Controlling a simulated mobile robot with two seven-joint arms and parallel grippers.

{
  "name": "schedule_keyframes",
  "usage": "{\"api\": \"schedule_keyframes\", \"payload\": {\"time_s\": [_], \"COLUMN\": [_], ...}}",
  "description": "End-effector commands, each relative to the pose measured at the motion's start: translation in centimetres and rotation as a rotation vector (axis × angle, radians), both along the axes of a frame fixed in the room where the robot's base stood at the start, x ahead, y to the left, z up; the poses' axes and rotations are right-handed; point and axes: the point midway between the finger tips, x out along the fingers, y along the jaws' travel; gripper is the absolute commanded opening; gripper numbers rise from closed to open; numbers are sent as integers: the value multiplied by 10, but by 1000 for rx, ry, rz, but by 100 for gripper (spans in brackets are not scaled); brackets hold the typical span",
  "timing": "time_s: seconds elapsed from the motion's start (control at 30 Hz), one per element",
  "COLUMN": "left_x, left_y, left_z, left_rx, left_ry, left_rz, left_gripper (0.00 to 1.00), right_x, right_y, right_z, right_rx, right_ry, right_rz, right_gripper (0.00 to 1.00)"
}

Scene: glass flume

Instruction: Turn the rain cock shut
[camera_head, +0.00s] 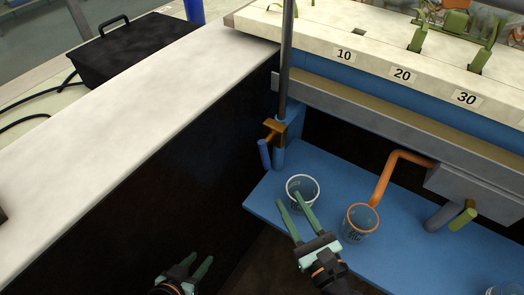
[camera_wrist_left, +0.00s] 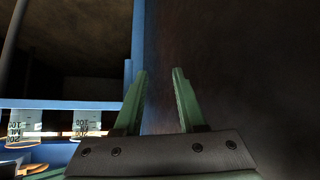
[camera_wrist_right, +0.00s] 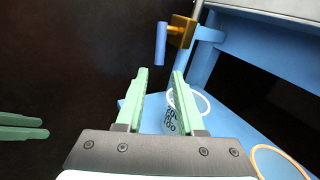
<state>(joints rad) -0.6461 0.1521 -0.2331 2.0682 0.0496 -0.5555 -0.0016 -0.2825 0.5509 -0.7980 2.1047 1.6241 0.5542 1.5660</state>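A brass cock (camera_head: 274,130) with a blue lever (camera_head: 264,154) sits low on an upright grey pipe (camera_head: 287,60); the lever hangs down. In the right wrist view the blue lever (camera_wrist_right: 161,43) is straight ahead, beyond the fingertips. A second cock with a green lever (camera_head: 462,219) sits at the right. No label shows which is the rain cock. My right gripper (camera_head: 290,198) is open and empty, over the white-rimmed cup and short of the blue lever. My left gripper (camera_head: 201,261) is open and empty, low at the front beside the dark wall.
A white-rimmed cup (camera_head: 302,182) and an orange-rimmed cup (camera_head: 361,222) stand on the blue shelf (camera_head: 270,199). An orange pipe (camera_head: 384,178) comes down to the orange-rimmed cup. A pale ledge (camera_head: 130,110) runs along the left, with a black case (camera_head: 135,50) behind it.

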Motion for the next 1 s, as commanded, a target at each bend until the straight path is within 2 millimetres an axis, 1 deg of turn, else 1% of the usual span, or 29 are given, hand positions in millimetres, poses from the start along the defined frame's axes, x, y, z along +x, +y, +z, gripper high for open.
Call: {"api": "schedule_keyframes", "payload": {"time_s": [0.17, 0.5, 0.7, 0.83, 1.0], "left_x": [-6, -10, -8, -6, -5], "left_y": [-3, -5, -6, -6, -6], "left_z": [-1, -2, -1, 0, 1], "left_rx": [-3, -6, -11, -12, -11], "left_ry": [15, 30, 26, 22, 18], "left_rz": [-4, -4, -1, -1, -1], "left_gripper": [40, 40, 40, 40, 40], "right_x": [16, 76, 103, 112, 116], "right_y": [5, 29, 39, 43, 44], "right_z": [2, 2, 0, 0, -1], "right_rx": [5, 2, -1, 0, 1], "right_ry": [-1, -3, -1, 0, 1], "right_rz": [-3, -1, -1, 0, 0], "right_gripper": [37, 37, 37, 37, 37]}}
